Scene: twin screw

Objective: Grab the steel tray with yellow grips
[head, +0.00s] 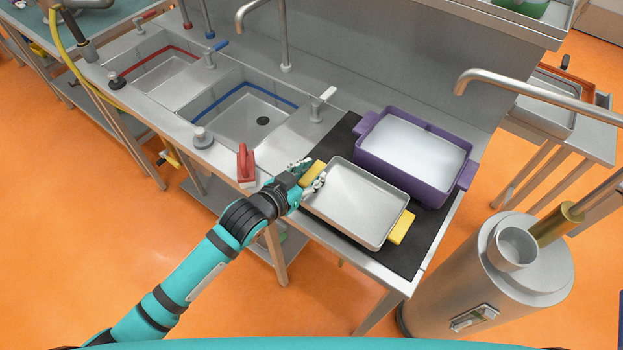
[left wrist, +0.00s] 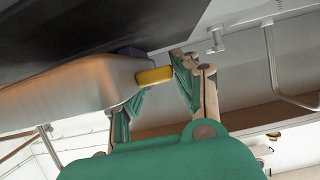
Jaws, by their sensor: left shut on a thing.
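The steel tray (head: 360,205) lies on the black mat, with a yellow grip at its left end and another yellow grip (head: 401,227) at its right end. My left gripper (head: 310,175) is at the left end of the tray, shut on the left yellow grip (head: 314,172). In the left wrist view this yellow grip (left wrist: 154,76) shows between the two fingers, and the tray's side (left wrist: 85,90) is beside them. My right gripper is in neither view.
A purple tub (head: 462,182) of whitish contents stands just behind the tray on the black mat (head: 435,225). A red brush (head: 245,164) is left of my gripper, near two sinks. A steel cylinder (head: 470,265) stands at the right.

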